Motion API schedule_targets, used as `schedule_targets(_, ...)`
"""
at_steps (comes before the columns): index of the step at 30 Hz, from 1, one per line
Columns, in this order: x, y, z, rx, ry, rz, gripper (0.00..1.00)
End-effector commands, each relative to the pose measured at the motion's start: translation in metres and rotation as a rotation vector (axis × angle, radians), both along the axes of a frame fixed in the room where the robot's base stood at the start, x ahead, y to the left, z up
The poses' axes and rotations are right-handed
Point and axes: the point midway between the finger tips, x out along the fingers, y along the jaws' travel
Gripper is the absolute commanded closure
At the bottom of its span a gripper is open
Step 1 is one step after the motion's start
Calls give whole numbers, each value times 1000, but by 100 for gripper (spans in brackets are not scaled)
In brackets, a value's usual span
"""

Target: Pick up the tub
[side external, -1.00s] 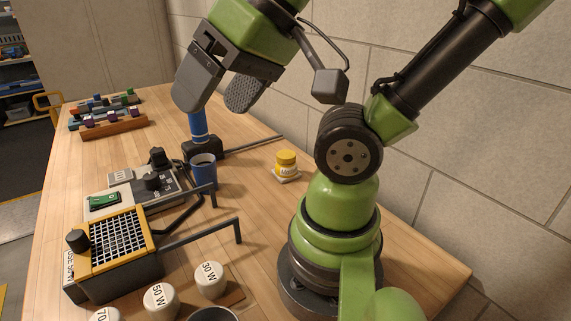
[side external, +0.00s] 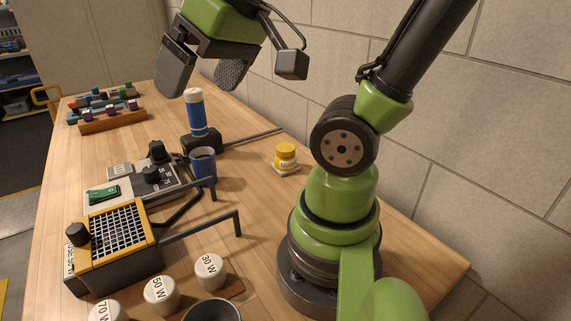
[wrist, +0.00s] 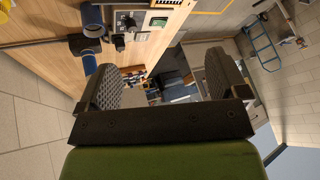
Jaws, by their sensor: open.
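The tub (side external: 286,156) is small and yellow with a yellow lid and a pale label. It stands upright on a small pale pad near the wall side of the table, left of my arm's base. A bit of yellow at the top left corner of the wrist view may be the tub, but I cannot be sure. My gripper (side external: 203,82) is open and empty, high above the table's far part, up and to the left of the tub. Its two fingers (wrist: 162,82) show wide apart in the wrist view, with nothing between them.
A blue cylinder with a white top (side external: 196,112) stands below my gripper. A blue mug (side external: 203,166), a yellow-framed grid box (side external: 118,232) with dark hooks, and white weights (side external: 209,270) stand nearby. A block rack (side external: 113,122) is at the far left. Bare wood surrounds the tub.

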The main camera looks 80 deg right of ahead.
Motion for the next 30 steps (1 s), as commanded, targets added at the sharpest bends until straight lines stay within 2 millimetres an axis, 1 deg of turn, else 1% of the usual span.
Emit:
schedule_targets(1, 13, -18, -4, -35, 43, -18, 8)
schedule_targets(2, 20, -29, -7, -57, 67, -20, 8)
schedule_targets(3, 28, -45, -11, -85, 99, -21, 8)
schedule_targets(5, 38, -71, -20, -121, 150, -20, 8)
schedule_targets(6, 43, -88, -27, -140, 184, -16, 8)
schedule_targets(8, 48, -116, -40, -163, 236, -8, 8)
schedule_targets(9, 49, -136, -49, -173, 271, -1, 8)
schedule_targets(11, 47, -164, -66, -180, 322, 11, 8)
schedule_targets(12, 43, -184, -78, -182, 357, 22, 8)
schedule_targets(14, 35, -211, -97, -179, 403, 40, 8)
schedule_targets(15, 27, -228, -111, -172, 432, 53, 8)
schedule_targets(18, 5, -263, -144, -149, 488, 86, 8)
schedule_targets(21, -17, -285, -171, -126, 524, 118, 8)
schedule_targets(24, -32, -297, -189, -109, 542, 140, 8)
schedule_targets(27, -39, -302, -199, -100, 549, 153, 8)
schedule_targets(30, -41, -302, -214, -97, 551, 158, 8)
